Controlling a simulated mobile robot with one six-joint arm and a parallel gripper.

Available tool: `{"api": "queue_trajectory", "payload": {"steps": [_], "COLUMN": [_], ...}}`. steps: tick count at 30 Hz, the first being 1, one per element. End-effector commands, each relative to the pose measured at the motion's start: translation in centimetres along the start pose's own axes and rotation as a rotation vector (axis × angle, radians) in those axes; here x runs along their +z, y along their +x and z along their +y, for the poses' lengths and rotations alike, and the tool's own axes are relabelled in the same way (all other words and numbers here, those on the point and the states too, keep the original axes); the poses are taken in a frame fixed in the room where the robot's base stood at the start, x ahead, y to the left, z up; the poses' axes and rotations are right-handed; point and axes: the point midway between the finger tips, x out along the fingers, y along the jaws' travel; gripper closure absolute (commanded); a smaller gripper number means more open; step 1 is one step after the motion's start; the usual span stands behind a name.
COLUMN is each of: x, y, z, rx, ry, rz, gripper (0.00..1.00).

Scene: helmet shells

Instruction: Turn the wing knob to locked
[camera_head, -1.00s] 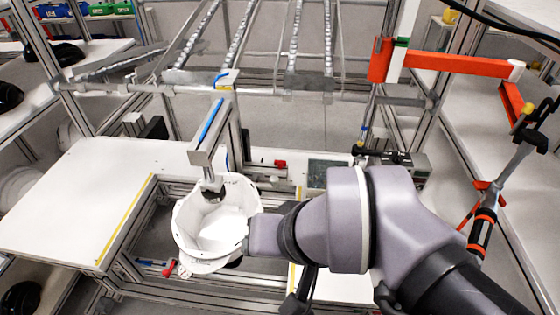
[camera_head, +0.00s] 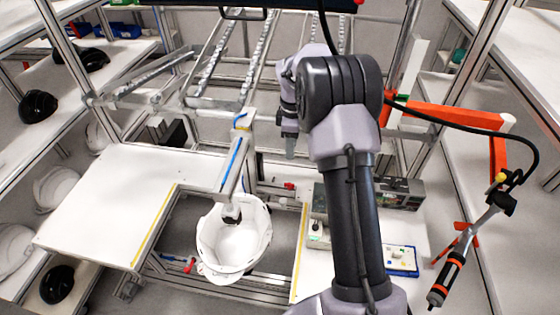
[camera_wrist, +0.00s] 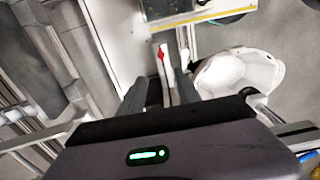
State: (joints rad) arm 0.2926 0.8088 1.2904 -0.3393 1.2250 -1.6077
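The white helmet shell (camera_head: 234,240) hangs open side up under the arm of the clamp post (camera_head: 234,165). It also shows at the right in the wrist view (camera_wrist: 240,72). I cannot pick out a wing knob for certain. A small red part (camera_head: 288,186) lies on the frame right of the post, and a red-handled part (camera_head: 190,266) sits left of the shell. My gripper (camera_head: 290,148) points down, behind and right of the post. In the wrist view its two dark fingers (camera_wrist: 160,85) stand apart with nothing held. A red piece (camera_wrist: 162,54) shows beyond them.
A white table (camera_head: 110,205) with a yellow edge strip is at the left. A board with a blue edge (camera_head: 400,260) and a dark box (camera_head: 400,192) are at the right. Black helmets (camera_head: 38,106) lie on the left shelves. An orange arm (camera_head: 450,120) stands at the right.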

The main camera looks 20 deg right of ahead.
Motion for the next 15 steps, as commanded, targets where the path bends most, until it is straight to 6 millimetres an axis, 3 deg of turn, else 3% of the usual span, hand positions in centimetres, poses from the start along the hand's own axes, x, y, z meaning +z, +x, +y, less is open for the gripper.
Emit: {"api": "queue_trajectory", "payload": {"steps": [15], "x": [-0.1], "y": [14.2], "z": [-0.2], "rx": [-0.003], "ry": [0.000], "rz": [0.000], "gripper": [0.60]}}
